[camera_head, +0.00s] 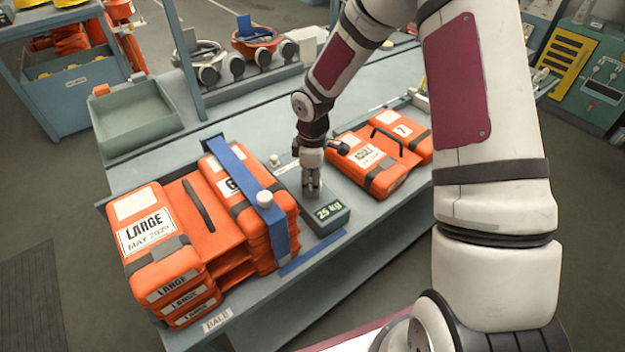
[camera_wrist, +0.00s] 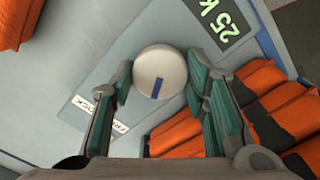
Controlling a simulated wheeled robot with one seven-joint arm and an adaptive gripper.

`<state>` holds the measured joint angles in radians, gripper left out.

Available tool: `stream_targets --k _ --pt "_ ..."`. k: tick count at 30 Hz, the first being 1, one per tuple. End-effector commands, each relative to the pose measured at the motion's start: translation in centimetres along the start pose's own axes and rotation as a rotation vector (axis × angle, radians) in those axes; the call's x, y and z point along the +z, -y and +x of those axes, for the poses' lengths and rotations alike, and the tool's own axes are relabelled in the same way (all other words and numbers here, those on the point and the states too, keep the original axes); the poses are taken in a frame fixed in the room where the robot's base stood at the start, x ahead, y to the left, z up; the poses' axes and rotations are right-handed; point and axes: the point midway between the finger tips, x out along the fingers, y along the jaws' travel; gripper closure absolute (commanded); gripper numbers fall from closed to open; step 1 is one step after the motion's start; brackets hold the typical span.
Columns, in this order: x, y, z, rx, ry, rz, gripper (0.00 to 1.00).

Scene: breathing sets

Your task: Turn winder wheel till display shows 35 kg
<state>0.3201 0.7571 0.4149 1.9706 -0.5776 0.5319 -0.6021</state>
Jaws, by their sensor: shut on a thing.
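The winder wheel (camera_wrist: 160,72) is a round white knob with a short blue mark on its face, seen in the wrist view. My gripper (camera_wrist: 157,85) is shut on it, with the finger pads against its opposite sides. In the head view my gripper (camera_head: 312,192) points down at the bench just behind the display, and the wheel is mostly hidden there. The display (camera_head: 328,211) is a grey box with green figures that read 25 KG. It also shows at the top of the wrist view (camera_wrist: 222,18).
An orange stack (camera_head: 197,232) marked LARGE, with a blue strap (camera_head: 252,190) over it, stands left of the display. More orange sets (camera_head: 380,155) lie to the right. A green tray (camera_head: 135,120) is behind on the bench (camera_head: 240,325). A small white knob (camera_head: 275,160) stands left of my gripper.

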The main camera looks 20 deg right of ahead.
Motion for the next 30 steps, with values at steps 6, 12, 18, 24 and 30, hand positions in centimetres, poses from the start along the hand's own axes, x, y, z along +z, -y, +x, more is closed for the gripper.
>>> stream_targets --k 6,12,18,24,30 --pt "-0.08 -0.02 -0.05 0.002 0.000 0.203 0.86" --pt "-0.07 -0.04 -0.02 0.002 -0.001 0.383 0.86" --pt "-0.08 -0.01 -0.04 0.002 -0.001 0.530 0.86" --pt "-0.08 -0.01 -0.05 0.002 -0.002 0.633 0.86" --pt "-0.09 0.00 -0.05 0.002 -0.002 0.686 0.86"
